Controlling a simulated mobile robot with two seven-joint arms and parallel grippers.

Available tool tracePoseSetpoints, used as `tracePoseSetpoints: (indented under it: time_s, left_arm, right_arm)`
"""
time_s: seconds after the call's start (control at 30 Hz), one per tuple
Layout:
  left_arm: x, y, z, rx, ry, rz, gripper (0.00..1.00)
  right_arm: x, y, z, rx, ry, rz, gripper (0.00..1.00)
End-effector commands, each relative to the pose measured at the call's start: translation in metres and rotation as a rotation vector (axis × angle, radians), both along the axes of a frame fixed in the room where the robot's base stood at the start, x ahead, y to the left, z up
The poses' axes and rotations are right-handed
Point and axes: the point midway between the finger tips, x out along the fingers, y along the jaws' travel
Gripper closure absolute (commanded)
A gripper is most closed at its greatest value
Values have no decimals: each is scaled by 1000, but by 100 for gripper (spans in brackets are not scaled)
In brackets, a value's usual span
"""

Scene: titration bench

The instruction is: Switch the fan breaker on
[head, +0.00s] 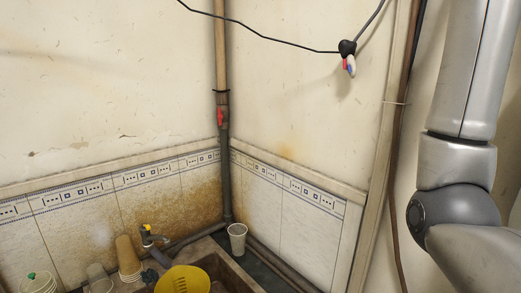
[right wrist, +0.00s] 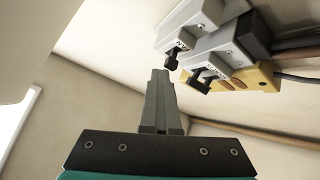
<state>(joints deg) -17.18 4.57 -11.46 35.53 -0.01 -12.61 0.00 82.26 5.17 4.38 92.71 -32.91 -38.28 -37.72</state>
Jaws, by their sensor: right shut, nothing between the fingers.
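In the right wrist view, my right gripper (right wrist: 160,78) is shut and empty. Its fingertips point up toward grey breaker boxes on the wall. One box (right wrist: 190,20) has a black lever (right wrist: 172,60) just beyond and slightly right of my fingertips; I cannot tell whether they touch. A second grey box (right wrist: 222,50) beside it has another black lever (right wrist: 203,80) further right. No breaker shows in the head view. My left gripper is in neither view.
In the right wrist view, a yellow part (right wrist: 262,77) and cables (right wrist: 300,45) adjoin the boxes. A hanging cable (head: 290,42) crosses above.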

Motion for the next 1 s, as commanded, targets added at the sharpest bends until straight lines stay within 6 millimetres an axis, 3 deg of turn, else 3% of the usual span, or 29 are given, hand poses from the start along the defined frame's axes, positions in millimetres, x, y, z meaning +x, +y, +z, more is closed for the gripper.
tracePoseSetpoints:
  time_s: [0.03, 0.5, 1.0]
  left_arm:
    - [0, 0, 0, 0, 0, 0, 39]
    - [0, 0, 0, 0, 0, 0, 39]
    - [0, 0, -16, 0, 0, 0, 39]
  right_arm:
    - [6, -9, -6, 17, 21, -10, 100]
    - [6, -9, -7, 16, 24, -12, 100]
    - [-21, 23, -5, 10, 13, -5, 100]
